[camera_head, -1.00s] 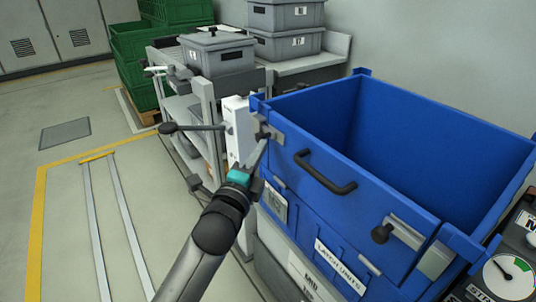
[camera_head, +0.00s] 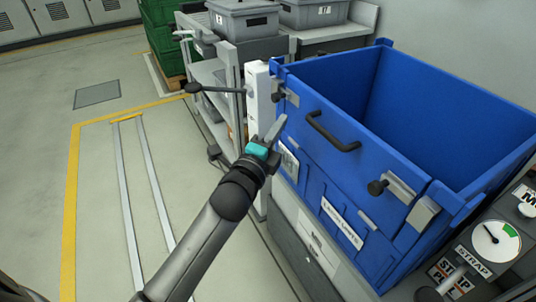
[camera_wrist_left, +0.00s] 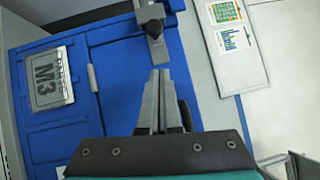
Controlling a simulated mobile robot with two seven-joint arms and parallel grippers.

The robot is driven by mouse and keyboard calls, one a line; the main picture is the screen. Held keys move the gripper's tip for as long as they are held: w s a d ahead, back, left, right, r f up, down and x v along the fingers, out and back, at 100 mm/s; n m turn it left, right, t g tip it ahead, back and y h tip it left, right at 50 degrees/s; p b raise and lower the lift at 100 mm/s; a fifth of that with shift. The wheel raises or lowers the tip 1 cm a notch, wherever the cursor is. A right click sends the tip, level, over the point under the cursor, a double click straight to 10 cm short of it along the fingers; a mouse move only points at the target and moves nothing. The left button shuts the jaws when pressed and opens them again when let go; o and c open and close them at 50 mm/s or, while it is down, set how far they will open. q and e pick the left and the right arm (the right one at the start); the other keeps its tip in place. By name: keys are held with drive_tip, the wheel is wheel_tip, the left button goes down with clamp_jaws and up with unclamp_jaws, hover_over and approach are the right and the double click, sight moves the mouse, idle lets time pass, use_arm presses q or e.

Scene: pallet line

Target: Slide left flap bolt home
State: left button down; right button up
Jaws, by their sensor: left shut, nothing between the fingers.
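The blue crate (camera_head: 335,160) has a front flap with a black handle. The left flap bolt (camera_head: 278,97) is a dark knob on a grey metal plate at the flap's upper left corner. It also shows in the left wrist view (camera_wrist_left: 153,27), at the top centre. My left gripper (camera_head: 280,121) is shut and empty, its fingertips just below the knob and apart from it. In the left wrist view the closed fingers (camera_wrist_left: 160,73) point toward the bolt plate. The right flap bolt (camera_head: 377,187) sits at the flap's other end. My right gripper is out of view.
A grey cart with bins (camera_head: 240,20) is behind. A gauge panel (camera_head: 495,240) is at lower right. Open floor lies left.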

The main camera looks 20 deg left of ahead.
use_arm(q)
drive_tip(key=s+a+f+p, duration=0.1)
drive_tip(key=s+p, duration=0.1)
drive_tip(key=s, duration=0.6)
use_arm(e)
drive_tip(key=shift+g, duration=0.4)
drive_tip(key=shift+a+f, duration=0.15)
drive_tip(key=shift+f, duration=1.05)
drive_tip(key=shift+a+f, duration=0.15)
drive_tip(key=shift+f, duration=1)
use_arm(q)
drive_tip(key=shift+f, duration=0.1)
